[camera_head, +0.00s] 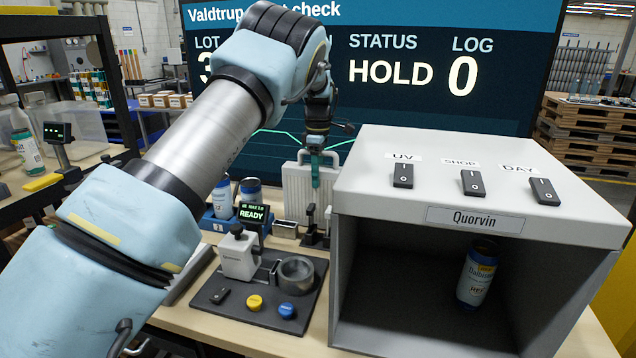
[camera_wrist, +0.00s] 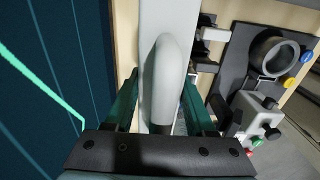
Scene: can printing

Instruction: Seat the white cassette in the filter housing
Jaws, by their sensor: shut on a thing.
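The white cassette (camera_head: 298,192) is a ribbed upright panel at the back of the table, in front of the big screen. My gripper (camera_head: 317,168) reaches down to its top, with teal fingers pointing down. In the wrist view the cassette (camera_wrist: 168,25) is a pale slab, and its rounded handle (camera_wrist: 168,75) lies between the two teal fingers of my gripper (camera_wrist: 160,100), which is shut on it. I cannot make out the filter housing as a separate part. The cassette's lower end is hidden behind things on the table, so I cannot tell what it rests in.
A grey booth (camera_head: 480,222) with a can (camera_head: 477,275) inside stands to the right. In front, a dark fixture plate (camera_head: 258,312) carries a ring, a small white device and yellow and blue buttons. A blue holder (camera_head: 212,222) with cans is left. The screen (camera_head: 400,110) stands close behind.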

